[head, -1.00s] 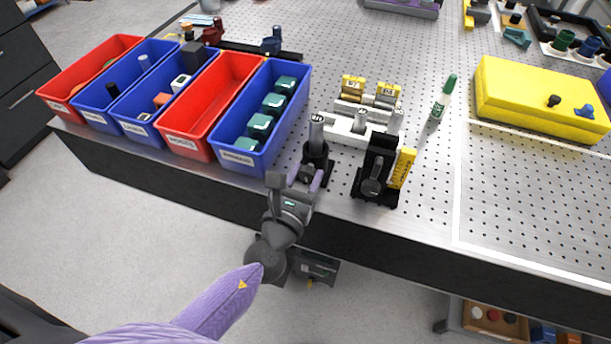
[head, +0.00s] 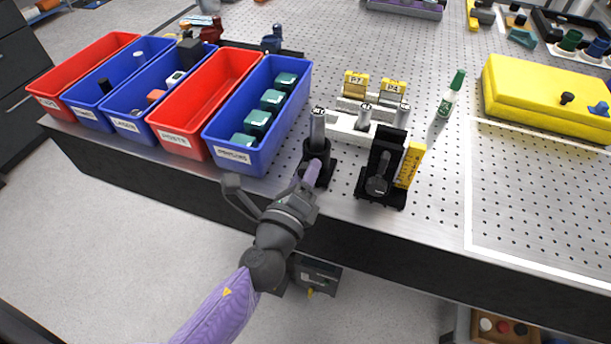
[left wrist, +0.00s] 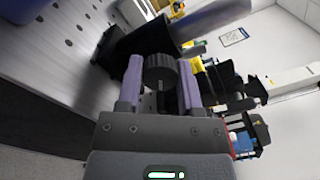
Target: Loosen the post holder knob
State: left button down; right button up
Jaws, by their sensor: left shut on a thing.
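The black post holder (head: 316,158) stands on its base near the front edge of the table, with a steel post (head: 317,127) upright in it. Its black ribbed knob (left wrist: 160,72) shows in the left wrist view between my two purple fingers. My left gripper (head: 311,175) reaches it from the front edge and is shut on the knob. The fingertips (left wrist: 160,82) lie one on each side of it. In the head view the gripper hides the knob. My right gripper is in neither view.
A black stage with a yellow scale (head: 409,165) stands close on the right. Labelled bins, the nearest blue (head: 235,155), are to the left.

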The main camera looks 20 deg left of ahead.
pick_arm(q)
jog(key=n, duration=0.2)
jog(key=shift+n, duration=0.3)
jog(key=shift+n+b, duration=0.45)
jog(key=shift+n, duration=0.75)
jog(key=shift+c, duration=1.3)
grip_release()
